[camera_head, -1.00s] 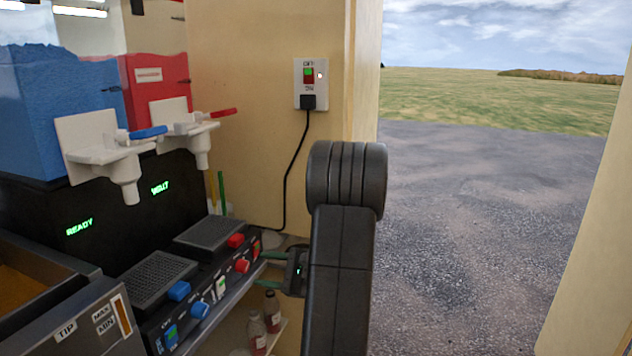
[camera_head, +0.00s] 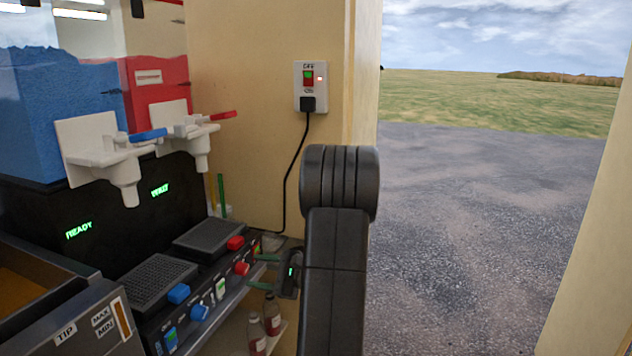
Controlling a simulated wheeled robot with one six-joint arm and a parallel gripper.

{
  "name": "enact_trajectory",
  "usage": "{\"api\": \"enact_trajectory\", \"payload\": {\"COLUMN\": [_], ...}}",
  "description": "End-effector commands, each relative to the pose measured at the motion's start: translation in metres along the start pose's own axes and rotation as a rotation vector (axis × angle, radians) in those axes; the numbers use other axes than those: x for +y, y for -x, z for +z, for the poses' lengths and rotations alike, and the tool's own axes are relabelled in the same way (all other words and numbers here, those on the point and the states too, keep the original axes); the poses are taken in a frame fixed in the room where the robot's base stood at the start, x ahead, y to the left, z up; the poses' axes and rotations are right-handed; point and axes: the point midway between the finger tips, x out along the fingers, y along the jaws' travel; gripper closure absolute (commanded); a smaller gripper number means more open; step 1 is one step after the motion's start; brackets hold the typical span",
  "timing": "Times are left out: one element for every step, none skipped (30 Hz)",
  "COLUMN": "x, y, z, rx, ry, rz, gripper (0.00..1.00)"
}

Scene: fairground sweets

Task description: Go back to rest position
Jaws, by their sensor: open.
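My arm rises through the middle of the view, a dark grey linkage. My gripper (camera_head: 266,273) shows to the left of the arm, beside the right end of the slush machine's control panel (camera_head: 207,292). Its two green-tipped fingers point left and stand apart, with nothing seen between them. The arm hides part of the wall and shelf behind it.
A blue slush tank (camera_head: 58,125) and a red one (camera_head: 158,85) have white taps above a drip area. A wall switch (camera_head: 310,86) has a black plug and cable. Small bottles (camera_head: 271,312) stand below the gripper. Open tarmac (camera_head: 480,220) lies to the right.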

Motion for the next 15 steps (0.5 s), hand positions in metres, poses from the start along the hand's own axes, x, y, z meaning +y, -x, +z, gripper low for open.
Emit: {"api": "enact_trajectory", "payload": {"x": [-0.001,-0.001,-0.001,-0.001,-0.001,-0.001,-0.001,-0.001,0.000,0.000,-0.001,-0.001,0.000,0.000,0.000], "y": [0.010,0.016,0.024,0.030,0.036,0.044,0.050,0.056,0.064,0.070,0.075,0.083,0.088,0.093,0.101], "z": [0.000,-0.001,-0.001,0.000,-0.001,0.000,0.000,-0.001,-0.001,-0.001,-0.001,-0.001,-0.001,-0.001,-0.001], "rx": [0.002,0.002,0.003,0.002,0.003,0.003,0.003,0.003,0.003,0.003,0.003,0.003,0.003,0.003,0.003], "ry": [0.000,0.001,0.001,0.001,0.001,0.001,0.001,0.001,0.000,0.000,0.000,0.000,0.000,0.000,0.000], "rz": [-0.003,-0.003,-0.004,-0.004,-0.004,-0.003,-0.004,-0.004,-0.003,-0.003,-0.003,-0.004,-0.002,-0.002,-0.003], "gripper": [0.47,0.47,0.47,0.47,0.47,0.47,0.47,0.47,0.47,0.47,0.47,0.47,0.47,0.47,0.47]}}
